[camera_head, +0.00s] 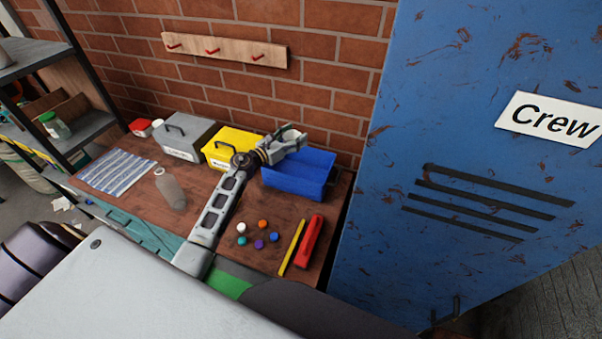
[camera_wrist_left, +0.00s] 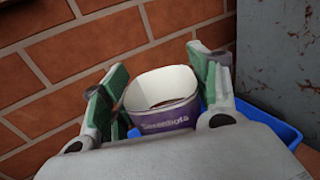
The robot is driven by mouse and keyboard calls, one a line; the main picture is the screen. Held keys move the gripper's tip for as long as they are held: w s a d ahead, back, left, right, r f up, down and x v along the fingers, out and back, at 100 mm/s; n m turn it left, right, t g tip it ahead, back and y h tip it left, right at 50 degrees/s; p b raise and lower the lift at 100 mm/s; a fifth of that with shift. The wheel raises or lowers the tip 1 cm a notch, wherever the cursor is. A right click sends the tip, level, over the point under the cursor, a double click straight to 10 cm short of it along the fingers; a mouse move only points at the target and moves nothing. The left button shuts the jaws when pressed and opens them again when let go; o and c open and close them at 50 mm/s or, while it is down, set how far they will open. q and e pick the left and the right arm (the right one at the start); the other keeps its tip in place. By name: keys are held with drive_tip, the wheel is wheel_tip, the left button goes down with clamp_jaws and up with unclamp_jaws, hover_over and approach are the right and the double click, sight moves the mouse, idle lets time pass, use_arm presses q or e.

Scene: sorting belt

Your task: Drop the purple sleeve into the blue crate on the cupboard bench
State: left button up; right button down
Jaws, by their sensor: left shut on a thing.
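The purple sleeve (camera_wrist_left: 168,115) is around a white paper cup, seen in the left wrist view with lettering on its side. My left gripper (camera_wrist_left: 160,90) is shut on it, with a green-padded finger on each side. In the head view my left gripper (camera_head: 290,136) is over the back left part of the blue crate (camera_head: 297,180); the sleeve is hard to make out there. The crate stands on the brown bench (camera_head: 215,248) against the brick wall, and its blue rim (camera_wrist_left: 285,132) shows below the gripper in the left wrist view. My right gripper is not in view.
A yellow box (camera_head: 222,150) and a grey box (camera_head: 183,138) stand left of the crate. A clear bottle (camera_head: 170,188), several coloured caps (camera_head: 260,244), a yellow pencil (camera_head: 292,247) and a red tool (camera_head: 311,242) are on the bench. A tall blue locker (camera_head: 460,130) rises close on the right.

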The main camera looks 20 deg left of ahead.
use_arm(q)
drive_tip(key=shift+f, duration=0.15)
idle(0.3)
drive_tip(key=shift+f+b, duration=2.15)
drive_tip(key=shift+f, duration=0.75)
drive_tip(key=o, duration=0.9)
drive_tip(key=shift+v, duration=5.95)
